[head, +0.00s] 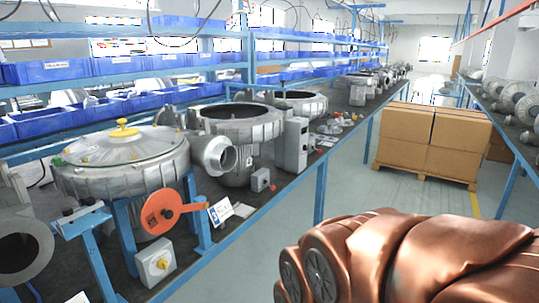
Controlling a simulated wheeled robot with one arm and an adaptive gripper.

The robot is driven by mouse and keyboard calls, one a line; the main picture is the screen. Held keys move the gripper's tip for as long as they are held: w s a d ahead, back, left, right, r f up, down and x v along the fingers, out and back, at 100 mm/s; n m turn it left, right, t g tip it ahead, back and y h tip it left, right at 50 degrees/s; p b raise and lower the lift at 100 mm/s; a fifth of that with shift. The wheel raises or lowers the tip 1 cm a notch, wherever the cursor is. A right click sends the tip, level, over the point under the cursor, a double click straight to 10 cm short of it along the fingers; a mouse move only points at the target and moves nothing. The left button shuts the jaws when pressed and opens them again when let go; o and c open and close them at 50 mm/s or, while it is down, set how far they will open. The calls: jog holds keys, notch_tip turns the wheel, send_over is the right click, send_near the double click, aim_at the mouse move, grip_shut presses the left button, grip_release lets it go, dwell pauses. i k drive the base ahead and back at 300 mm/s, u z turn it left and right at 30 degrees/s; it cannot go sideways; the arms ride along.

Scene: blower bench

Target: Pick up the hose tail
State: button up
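I cannot pick out the hose tail for certain in the head view. Several small fittings (331,129), some yellow, red and pale, lie on the dark bench top beyond the grey upright box, too small to tell apart. The bench (268,203) runs along the left side and away from me. My gripper's fingers are not in view, so what they hold does not show.
Large grey blowers (122,170) stand on the bench, with an orange disc (160,212) and a switch box (155,262) in front. Cardboard boxes (433,140) sit on a pallet in the aisle. Blue bins (52,71) line the shelves. Another bench (500,130) stands right.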

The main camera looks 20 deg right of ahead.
aim_at(214, 150)
jog(key=z, duration=1.9)
jog(key=i, duration=1.9)
jog(key=u, duration=4.25)
